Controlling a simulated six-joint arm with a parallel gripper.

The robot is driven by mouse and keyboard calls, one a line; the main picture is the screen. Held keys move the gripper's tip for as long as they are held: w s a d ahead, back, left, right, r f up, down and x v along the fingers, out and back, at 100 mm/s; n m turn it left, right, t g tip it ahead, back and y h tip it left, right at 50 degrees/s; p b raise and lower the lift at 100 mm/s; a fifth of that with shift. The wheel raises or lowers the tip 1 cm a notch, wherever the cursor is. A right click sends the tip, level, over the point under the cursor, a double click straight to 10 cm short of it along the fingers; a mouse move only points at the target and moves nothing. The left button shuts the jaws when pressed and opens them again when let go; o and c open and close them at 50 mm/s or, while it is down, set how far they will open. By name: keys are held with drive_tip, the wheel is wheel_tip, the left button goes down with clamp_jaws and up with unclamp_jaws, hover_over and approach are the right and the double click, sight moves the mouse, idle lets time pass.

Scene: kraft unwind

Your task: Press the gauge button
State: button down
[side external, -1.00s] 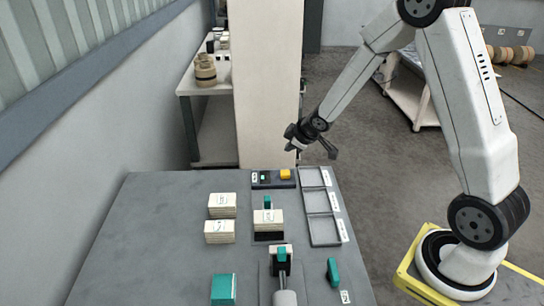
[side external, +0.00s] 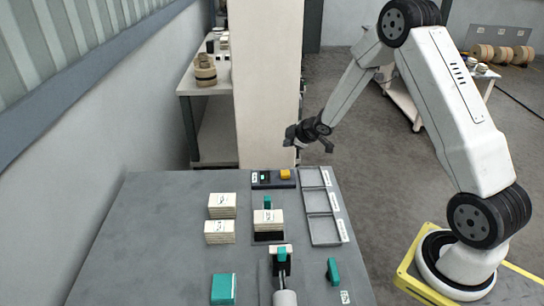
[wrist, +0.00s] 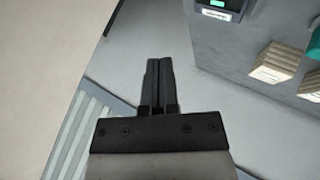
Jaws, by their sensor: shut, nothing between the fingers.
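The gauge (side external: 264,180) is a dark low box at the far edge of the grey table, with a small green display and a yellow button (side external: 285,174) at its right end. In the wrist view the gauge (wrist: 218,10) is cut off at the top edge; its green display shows, but the yellow button does not. My gripper (side external: 298,151) is above the far end of the table, over the button side of the gauge and apart from it. In the wrist view my gripper (wrist: 160,62) has its two dark fingers together, with nothing between them.
Stacks of pale cards (side external: 222,205) and a teal block (side external: 224,288) stand on the table (side external: 140,240). A grey tray (side external: 311,179) with several compartments lies right of the gauge. A pale column (side external: 268,80) rises close behind the table. The table's left side is clear.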

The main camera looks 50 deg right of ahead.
sight(288, 173)
drive_tip(key=shift+f, duration=0.15)
drive_tip(key=shift+f, duration=4.25)
drive_tip(key=shift+f, duration=0.2)
drive_tip(key=shift+f, duration=0.25)
drive_tip(key=shift+f, duration=0.55)
drive_tip(key=shift+r, duration=1)
drive_tip(key=shift+r, duration=0.1)
drive_tip(key=shift+r, duration=2.4)
